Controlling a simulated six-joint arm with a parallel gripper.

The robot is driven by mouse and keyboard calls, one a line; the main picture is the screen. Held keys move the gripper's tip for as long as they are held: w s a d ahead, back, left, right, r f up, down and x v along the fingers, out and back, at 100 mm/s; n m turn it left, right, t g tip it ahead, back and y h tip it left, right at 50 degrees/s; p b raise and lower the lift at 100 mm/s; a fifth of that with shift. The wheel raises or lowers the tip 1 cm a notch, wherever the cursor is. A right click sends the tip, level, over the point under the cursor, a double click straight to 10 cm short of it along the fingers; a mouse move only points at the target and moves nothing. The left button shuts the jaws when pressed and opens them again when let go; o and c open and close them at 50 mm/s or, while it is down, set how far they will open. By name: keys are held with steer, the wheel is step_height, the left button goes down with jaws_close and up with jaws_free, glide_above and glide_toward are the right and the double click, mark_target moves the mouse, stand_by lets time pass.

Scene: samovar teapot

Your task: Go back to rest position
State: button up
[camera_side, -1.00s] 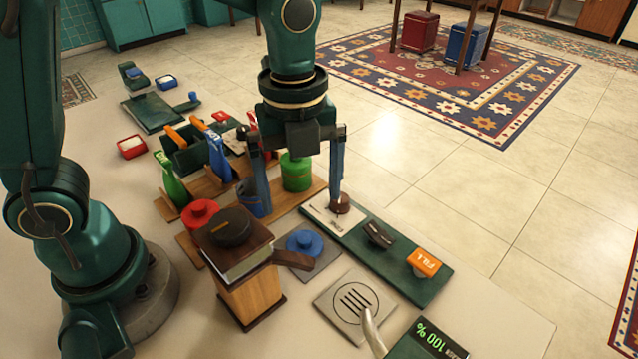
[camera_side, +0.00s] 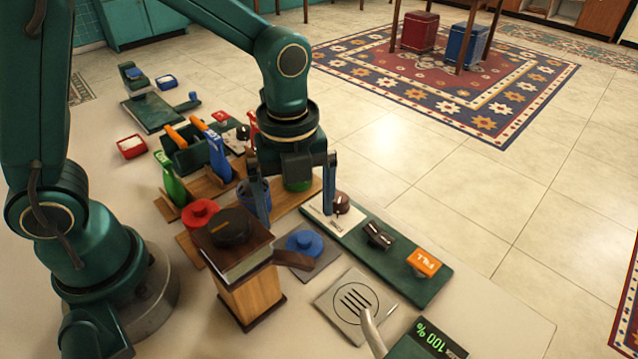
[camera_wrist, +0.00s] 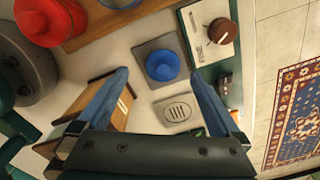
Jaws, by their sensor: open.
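My gripper (camera_side: 297,212) is open, its two blue fingers spread apart and pointing down above the table in the side view. Nothing is between the fingers. In the wrist view the open gripper (camera_wrist: 165,95) hangs over a blue round knob (camera_wrist: 163,65) on a grey plate. The brown round knob (camera_side: 340,202) on its white plate is close to the right finger in the side view; it also shows in the wrist view (camera_wrist: 222,31).
A wooden box with a dark lid (camera_side: 232,226) stands at front left. A green panel (camera_side: 425,291) carries a black switch (camera_side: 379,235) and an orange FILL button (camera_side: 424,262). A slotted drain plate (camera_side: 340,325) lies in front. A tool rack with colored handles (camera_side: 217,156) stands behind left.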

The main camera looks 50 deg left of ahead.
steer(key=s+a+r+n, duration=0.2)
steer(key=a+r+n, duration=0.2)
steer(key=a+n, duration=0.5)
steer(key=s+a+r+n, duration=0.3)
steer(key=a+r+n, duration=0.2)
steer(key=a+n, duration=0.4)
steer(key=shift+s+a, duration=0.2)
steer(key=shift+a, duration=0.05)
stand_by(0.4)
steer(key=shift+r, duration=0.1)
